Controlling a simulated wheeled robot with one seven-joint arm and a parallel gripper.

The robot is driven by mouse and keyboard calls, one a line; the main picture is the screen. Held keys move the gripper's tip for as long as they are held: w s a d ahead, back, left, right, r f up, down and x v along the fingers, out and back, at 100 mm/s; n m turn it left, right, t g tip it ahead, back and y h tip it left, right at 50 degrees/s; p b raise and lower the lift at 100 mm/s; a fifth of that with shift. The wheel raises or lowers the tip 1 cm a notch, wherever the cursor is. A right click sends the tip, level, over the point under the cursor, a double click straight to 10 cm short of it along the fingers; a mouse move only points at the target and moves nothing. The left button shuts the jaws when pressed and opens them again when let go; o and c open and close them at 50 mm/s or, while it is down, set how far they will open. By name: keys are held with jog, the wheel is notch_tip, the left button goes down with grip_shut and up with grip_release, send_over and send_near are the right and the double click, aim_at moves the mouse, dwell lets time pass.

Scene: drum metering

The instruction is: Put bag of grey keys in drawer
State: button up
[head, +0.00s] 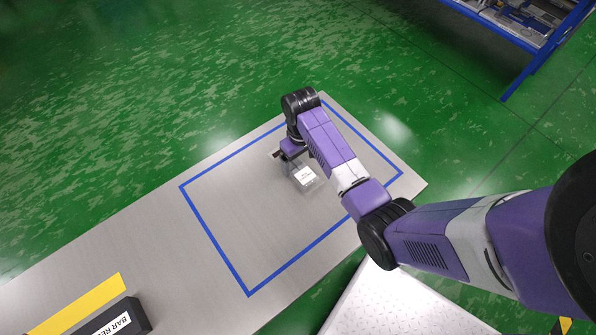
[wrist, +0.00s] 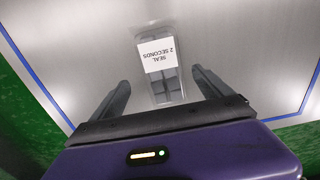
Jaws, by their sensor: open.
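A clear bag with a white label (head: 306,177) lies on the grey table inside the blue outline. In the wrist view the bag (wrist: 168,88) shows grey blocky pieces inside, and its label reads "SEAL 2 SECONDS" upside down. My gripper (head: 283,157) is low over the table beside the bag, partly hidden by my arm. In the wrist view my gripper (wrist: 161,79) is open, its two fingers on either side of the bag's near part, with gaps to both. I cannot tell the fingers' height above the table. No drawer is in view.
The grey table (head: 130,230) carries a blue taped rectangle (head: 215,240), mostly bare. A black device labelled "BAR RE…" (head: 118,318) and a yellow strip (head: 85,305) are at lower left. A blue-framed shelf (head: 520,30) stands at upper right. Green floor surrounds the table.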

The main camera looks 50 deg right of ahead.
aim_at(299, 169)
jog(key=f, duration=0.4)
jog(key=shift+w+a+f+b, duration=0.1)
jog(key=shift+a+f+b, duration=0.1)
jog(key=shift+f+b, duration=0.1)
jog(key=shift+r, duration=0.1)
jog(key=c, duration=1.8)
